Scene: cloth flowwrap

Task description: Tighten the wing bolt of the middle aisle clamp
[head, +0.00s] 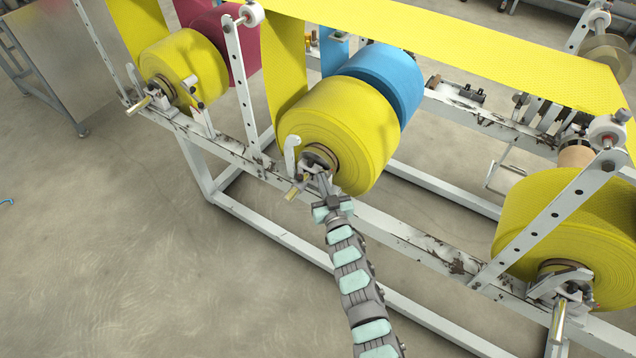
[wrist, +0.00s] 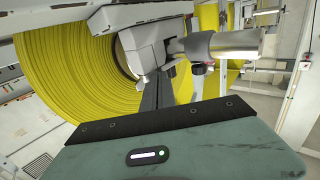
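The middle aisle clamp (head: 292,150) is a pale bracket with an upright arm at the near end of the middle yellow roll (head: 340,125). A brass-coloured shaft end (head: 296,189) sticks out beside it. My gripper (head: 322,180) reaches up from below, its fingertips at the clamp, just right of the shaft end. In the wrist view the dark fingers (wrist: 158,92) reach up close under the grey clamp body (wrist: 146,48), and the metal shaft end (wrist: 228,44) lies to their right. I cannot make out the wing bolt or whether the fingers touch it. The fingers look close together, but their gap is unclear.
A white frame rail (head: 400,245) with worn paint runs below the rolls. Other yellow rolls sit at left (head: 185,65) and right (head: 560,225), with a blue roll (head: 385,75) behind the middle one. A perforated upright (head: 243,90) stands left of the clamp. The floor at lower left is clear.

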